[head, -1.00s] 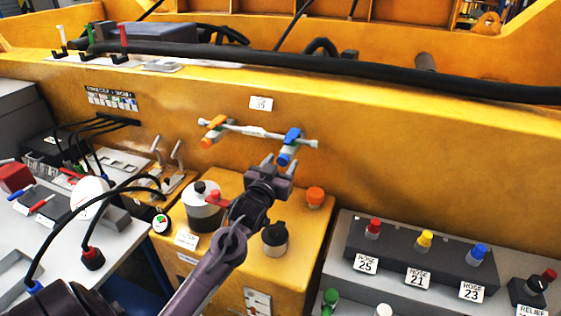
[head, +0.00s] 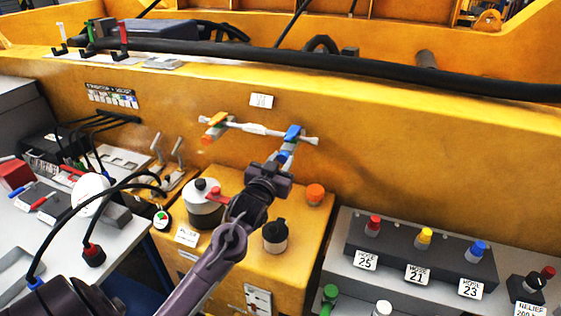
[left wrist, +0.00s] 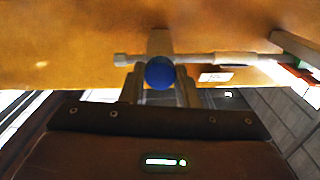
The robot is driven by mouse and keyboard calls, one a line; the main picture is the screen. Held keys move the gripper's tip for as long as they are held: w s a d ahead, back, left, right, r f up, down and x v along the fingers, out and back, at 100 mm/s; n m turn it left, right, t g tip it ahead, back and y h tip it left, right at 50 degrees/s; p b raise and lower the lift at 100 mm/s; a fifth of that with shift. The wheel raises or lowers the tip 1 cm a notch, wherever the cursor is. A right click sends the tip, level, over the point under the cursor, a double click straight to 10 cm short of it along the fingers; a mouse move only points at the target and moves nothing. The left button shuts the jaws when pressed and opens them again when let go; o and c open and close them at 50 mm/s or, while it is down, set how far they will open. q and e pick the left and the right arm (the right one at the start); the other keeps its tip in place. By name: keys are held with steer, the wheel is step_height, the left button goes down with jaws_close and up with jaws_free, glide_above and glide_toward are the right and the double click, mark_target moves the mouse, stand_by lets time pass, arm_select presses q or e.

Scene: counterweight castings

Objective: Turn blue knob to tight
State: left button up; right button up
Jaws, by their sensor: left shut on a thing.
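The blue knob (head: 293,132) is a small handle at the right end of a grey pipe (head: 258,129) on the yellow wall. It points down and toward me. My left gripper (head: 283,160) is shut on its outer end, with the fingers partly covering it in the head view. In the left wrist view the round blue end of the knob (left wrist: 160,73) sits between the two grey fingers, with the pipe running behind it. My right gripper is not in view.
An orange knob (head: 215,121) sits at the pipe's left end. Below stands a yellow box with a canister (head: 205,204), a dark-capped jar (head: 275,236) and an orange cap (head: 315,194). A hose block (head: 420,250) with red, yellow and blue caps is at right.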

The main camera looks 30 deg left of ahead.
arm_select(q)
steer(key=m, duration=0.5)
steer(key=shift+m+p, duration=0.4)
steer(key=m, duration=0.5)
steer(key=shift+m, duration=1.2)
steer(key=o, duration=1)
steer(key=shift+c, duration=0.2)
